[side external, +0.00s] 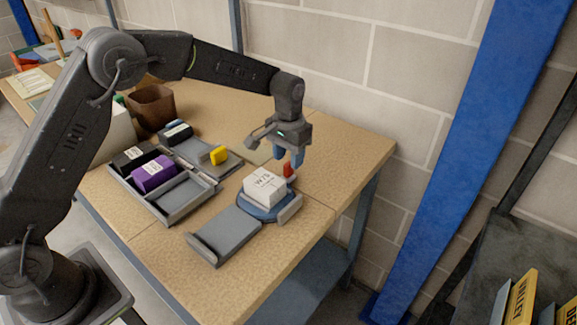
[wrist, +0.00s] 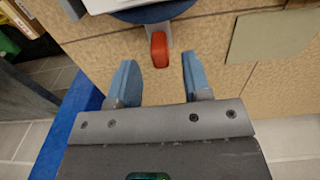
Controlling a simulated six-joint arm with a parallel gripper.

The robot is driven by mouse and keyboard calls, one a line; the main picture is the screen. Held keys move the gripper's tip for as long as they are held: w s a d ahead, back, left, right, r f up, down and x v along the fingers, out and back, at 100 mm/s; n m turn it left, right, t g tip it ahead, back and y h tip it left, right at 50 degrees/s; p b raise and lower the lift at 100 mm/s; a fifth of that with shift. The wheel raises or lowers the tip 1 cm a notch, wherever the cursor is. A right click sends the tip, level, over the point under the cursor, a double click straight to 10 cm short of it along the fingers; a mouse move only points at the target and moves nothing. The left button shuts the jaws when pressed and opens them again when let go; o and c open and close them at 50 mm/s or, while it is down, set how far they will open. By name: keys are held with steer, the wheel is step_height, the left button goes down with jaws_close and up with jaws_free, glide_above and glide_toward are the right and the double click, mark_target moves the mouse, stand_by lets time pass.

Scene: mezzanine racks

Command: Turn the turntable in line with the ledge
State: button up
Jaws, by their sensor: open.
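The turntable (side external: 258,212) is a blue disc with grey side rails on the wooden bench. A white labelled box (side external: 264,188) sits on it. A red tab (side external: 289,169) sticks out from its far side; in the wrist view the red tab (wrist: 159,50) hangs off a grey arm of the blue turntable (wrist: 155,12). The grey ledge (side external: 230,232) lies at the turntable's near left side. My gripper (side external: 289,160) is open and empty above the red tab. In the wrist view the tab shows between the blue fingertips of my gripper (wrist: 157,62); contact cannot be told.
A grey divided tray (side external: 187,207) holds a black and a purple box (side external: 154,174), left of the ledge. A grey platform with a yellow block (side external: 219,155) is behind it. A brown bin (side external: 151,107) stands farther back. The bench's right end is clear, beside a block wall.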

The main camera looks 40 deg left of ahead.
mark_target(288, 163)
steer(key=shift+f, duration=1.8)
steer(key=shift+c, duration=0.4)
jaws_close()
